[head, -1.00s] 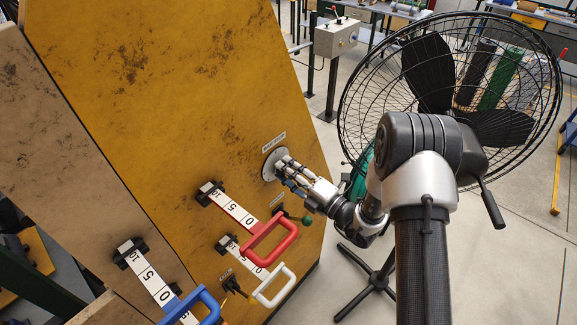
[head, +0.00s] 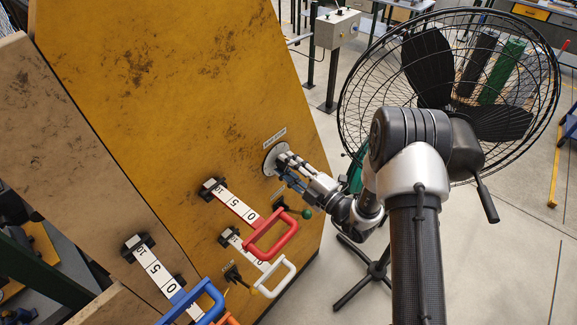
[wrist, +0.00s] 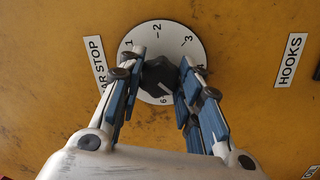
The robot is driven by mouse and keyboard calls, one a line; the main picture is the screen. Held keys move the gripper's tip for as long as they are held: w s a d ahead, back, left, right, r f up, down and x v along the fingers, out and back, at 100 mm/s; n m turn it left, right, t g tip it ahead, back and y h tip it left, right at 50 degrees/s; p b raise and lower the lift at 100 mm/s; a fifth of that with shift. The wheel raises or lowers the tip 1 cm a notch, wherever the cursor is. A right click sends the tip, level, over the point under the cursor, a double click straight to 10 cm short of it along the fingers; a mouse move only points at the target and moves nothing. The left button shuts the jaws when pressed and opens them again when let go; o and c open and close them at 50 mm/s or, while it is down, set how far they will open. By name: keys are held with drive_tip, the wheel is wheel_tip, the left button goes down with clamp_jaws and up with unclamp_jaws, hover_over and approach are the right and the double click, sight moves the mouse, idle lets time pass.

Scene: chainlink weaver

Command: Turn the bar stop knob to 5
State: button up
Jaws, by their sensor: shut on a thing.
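The bar stop knob (wrist: 158,73) is black and sits in the middle of a round white dial (wrist: 146,33) on the yellow panel. The dial also shows in the head view (head: 268,163). Marks 1, 2, 3, 4 and 6 are readable in the wrist view; 5 is hidden by my right finger. A short pale line on the knob points down and slightly right, toward the lower dial between 4 and 6; its exact reading is unclear. My gripper (head: 285,162) is shut on the knob, one finger on each side (wrist: 160,70).
A HOOKS label (wrist: 291,60) is right of the dial in the wrist view. Below the dial are a green-knobbed lever (head: 305,213) and the red handle (head: 270,238), white handle (head: 276,284) and blue handle (head: 203,294). A caged fan (head: 350,110) stands right of the panel.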

drive_tip(key=o, duration=1)
drive_tip(key=shift+o, duration=0.2)
drive_tip(key=shift+d, duration=0.1)
drive_tip(key=r+v, duration=0.1)
drive_tip(key=v, duration=1.1)
drive_tip(key=shift+f, duration=0.45)
